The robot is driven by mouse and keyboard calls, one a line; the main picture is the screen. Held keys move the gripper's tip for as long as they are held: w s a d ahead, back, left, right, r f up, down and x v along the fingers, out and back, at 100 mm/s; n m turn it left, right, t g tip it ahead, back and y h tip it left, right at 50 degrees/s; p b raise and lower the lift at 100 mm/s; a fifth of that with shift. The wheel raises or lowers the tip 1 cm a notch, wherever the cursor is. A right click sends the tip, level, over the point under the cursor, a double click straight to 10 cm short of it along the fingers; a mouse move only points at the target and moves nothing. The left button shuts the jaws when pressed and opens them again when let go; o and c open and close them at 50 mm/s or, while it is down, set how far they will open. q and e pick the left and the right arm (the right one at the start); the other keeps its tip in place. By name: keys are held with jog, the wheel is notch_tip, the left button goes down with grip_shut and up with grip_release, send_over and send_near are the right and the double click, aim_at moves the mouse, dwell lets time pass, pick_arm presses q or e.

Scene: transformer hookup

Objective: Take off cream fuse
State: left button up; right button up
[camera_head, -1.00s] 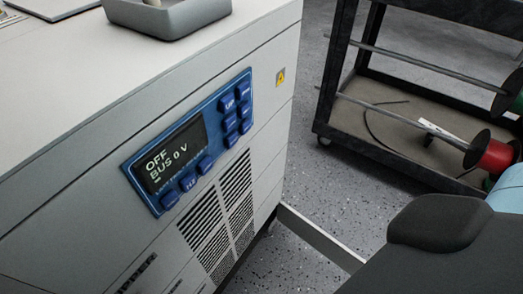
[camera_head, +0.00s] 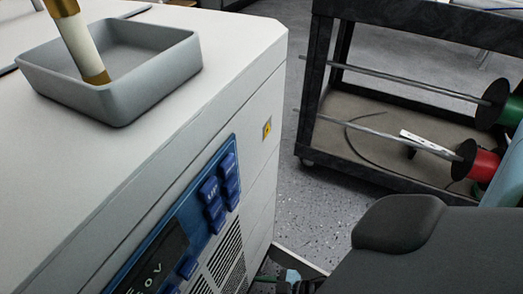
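A cream fuse (camera_head: 78,40) with brass end caps shows at the top left, tilted. Its lower cap (camera_head: 97,77) overlaps the grey tray (camera_head: 125,100); I cannot tell whether it rests in the tray or hangs above it. Its upper end meets the top edge of the picture, and whatever may hold it there is out of view. My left gripper is not in view. My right arm comes in from the right. A small dark and light blue part (camera_head: 293,278) at the bottom edge may belong to its hand; no fingertips show clearly.
The grey tray stands on a white cabinet (camera_head: 215,50) with a blue control panel (camera_head: 180,235) on its front. A black cart (camera_head: 322,90) with rods and cable spools (camera_head: 487,163) stands at the right. Speckled floor lies between them.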

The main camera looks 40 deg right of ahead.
jog(key=b+x, duration=0.2)
jog(key=x, duration=0.4)
jog(key=shift+w+a+f+b, duration=0.1)
jog(key=shift+w+f+b, duration=0.05)
jog(key=shift+f+b, duration=0.15)
jog(key=shift+w+a, duration=0.3)
jog(key=shift+w, duration=0.15)
jog(key=shift+c, duration=0.4)
jog(key=c, duration=0.7)
grip_shut()
grip_release()
grip_shut()
